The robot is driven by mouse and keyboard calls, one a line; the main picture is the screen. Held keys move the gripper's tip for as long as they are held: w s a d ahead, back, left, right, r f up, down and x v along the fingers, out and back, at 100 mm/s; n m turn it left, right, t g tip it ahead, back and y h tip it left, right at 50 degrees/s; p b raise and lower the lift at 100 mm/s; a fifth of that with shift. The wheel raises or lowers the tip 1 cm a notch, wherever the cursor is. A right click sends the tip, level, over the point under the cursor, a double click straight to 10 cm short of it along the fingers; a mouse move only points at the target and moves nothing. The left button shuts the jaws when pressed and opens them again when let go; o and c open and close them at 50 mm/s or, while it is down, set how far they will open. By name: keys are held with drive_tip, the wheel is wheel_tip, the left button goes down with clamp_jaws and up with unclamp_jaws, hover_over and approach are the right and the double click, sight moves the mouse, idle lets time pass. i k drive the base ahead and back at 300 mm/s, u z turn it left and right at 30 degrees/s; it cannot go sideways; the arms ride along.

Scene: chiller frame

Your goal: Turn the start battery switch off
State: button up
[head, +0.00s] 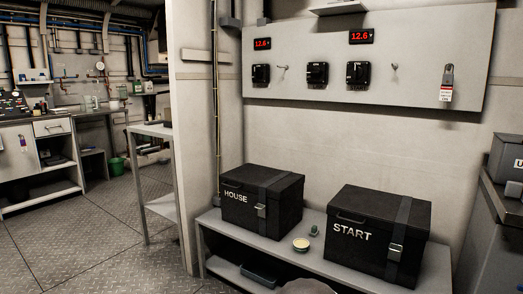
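A grey panel (420,85) on the wall carries three black switches in a row: a left one (261,75), a middle one (317,74) and a right one (358,74). No readable label shows which is the start battery switch, and their knob positions are too small to tell. A red display (262,44) reading 12.6 sits above the left switch, and another display (361,37) reading 12.6 sits above the right one. The black START battery box (350,255) stands on a low bench, right of the HOUSE battery box (240,215). My gripper is not in view.
Small pegs (283,68) (394,67) stick out of the panel. A lockout padlock with a red-and-white tag (446,82) hangs at its right. A low bench (225,235) stands below, with a small round tin (301,245). Open floor (90,240) lies left.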

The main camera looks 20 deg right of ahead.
sight(356, 73)
drive_tip(key=z, duration=0.85)
drive_tip(key=i, duration=1.65)
drive_tip(key=z, duration=0.7)
